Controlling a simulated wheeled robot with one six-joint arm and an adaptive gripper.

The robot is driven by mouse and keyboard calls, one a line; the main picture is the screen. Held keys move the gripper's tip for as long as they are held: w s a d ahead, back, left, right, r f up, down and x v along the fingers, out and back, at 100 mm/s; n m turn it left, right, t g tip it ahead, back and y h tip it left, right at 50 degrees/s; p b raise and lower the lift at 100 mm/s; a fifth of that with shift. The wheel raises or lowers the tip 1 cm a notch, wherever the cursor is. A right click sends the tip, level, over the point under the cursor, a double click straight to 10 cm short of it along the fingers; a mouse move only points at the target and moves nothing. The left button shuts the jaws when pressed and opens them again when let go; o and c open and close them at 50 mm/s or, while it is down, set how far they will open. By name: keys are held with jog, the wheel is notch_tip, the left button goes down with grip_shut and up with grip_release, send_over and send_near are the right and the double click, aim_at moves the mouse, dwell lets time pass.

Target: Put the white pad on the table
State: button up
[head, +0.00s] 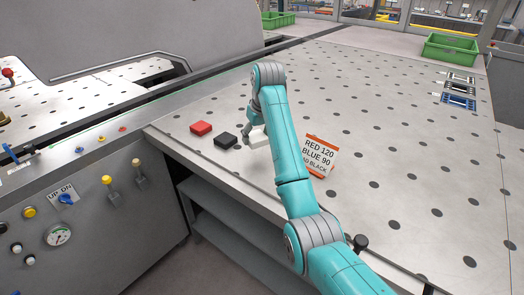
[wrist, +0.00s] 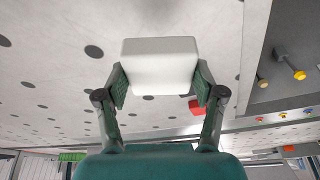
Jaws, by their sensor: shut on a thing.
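The white pad (wrist: 160,64) is a pale block held between the two fingers of my gripper (wrist: 160,85) in the wrist view. My gripper is shut on it. In the head view the white pad (head: 259,137) shows partly behind my arm, close over or on the perforated grey table (head: 420,150); I cannot tell whether it touches the surface. My gripper (head: 250,137) there is mostly hidden by my arm. The black pad (head: 226,141) lies on the table just left of the white pad. The red pad (head: 201,128) lies further left.
An orange-edged sign (head: 320,155) reading RED 120, BLUE 90 stands right of my arm. Green bins (head: 450,49) sit at the back. A control panel with knobs and a gauge (head: 58,235) is at the left. The right of the table is largely clear.

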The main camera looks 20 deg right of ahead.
aim_at(255, 156)
jog(key=shift+f, duration=3)
jog(key=shift+f, duration=0.1)
jog(key=o, duration=1.2)
